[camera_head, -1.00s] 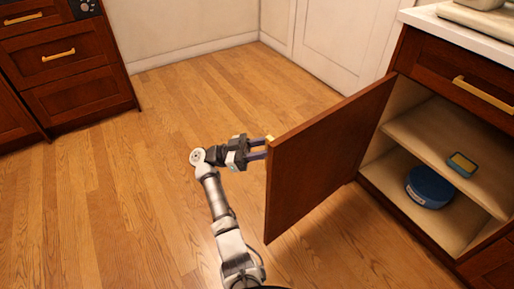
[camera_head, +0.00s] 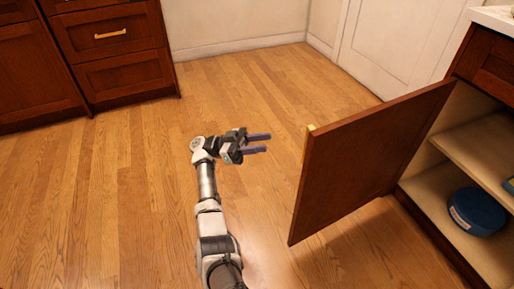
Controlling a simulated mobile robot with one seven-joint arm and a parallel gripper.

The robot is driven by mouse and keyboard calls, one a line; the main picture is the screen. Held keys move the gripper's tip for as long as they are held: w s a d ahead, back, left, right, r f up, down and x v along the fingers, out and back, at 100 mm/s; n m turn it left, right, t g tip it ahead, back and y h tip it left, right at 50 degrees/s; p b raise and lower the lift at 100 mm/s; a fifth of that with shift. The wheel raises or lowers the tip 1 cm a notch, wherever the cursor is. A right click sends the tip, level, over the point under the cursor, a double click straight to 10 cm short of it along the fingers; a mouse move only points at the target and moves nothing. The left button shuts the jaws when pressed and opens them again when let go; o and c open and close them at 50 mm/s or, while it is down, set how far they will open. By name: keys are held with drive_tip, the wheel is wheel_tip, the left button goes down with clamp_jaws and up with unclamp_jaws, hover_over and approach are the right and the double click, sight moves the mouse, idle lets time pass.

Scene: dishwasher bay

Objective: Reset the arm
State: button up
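My gripper (camera_head: 262,143) is at the middle of the camera_head view, above the wooden floor. Its two fingers point right and stand apart with nothing between them. The brown cabinet door (camera_head: 365,160) stands wide open to the right of my gripper. Its gold handle (camera_head: 307,140) shows at the door's left edge, with a clear gap between it and my fingertips. My arm reaches up from the bottom of the picture, bent at the wrist.
The open cabinet at right has a shelf (camera_head: 478,150) and a blue round container (camera_head: 477,211) below it. Brown drawers (camera_head: 125,75) stand at upper left. A white wall and door (camera_head: 395,45) are at the back. The wooden floor (camera_head: 110,190) at left is clear.

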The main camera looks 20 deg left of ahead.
drive_tip(key=shift+a+f, duration=0.1)
drive_tip(key=shift+a, duration=0.25)
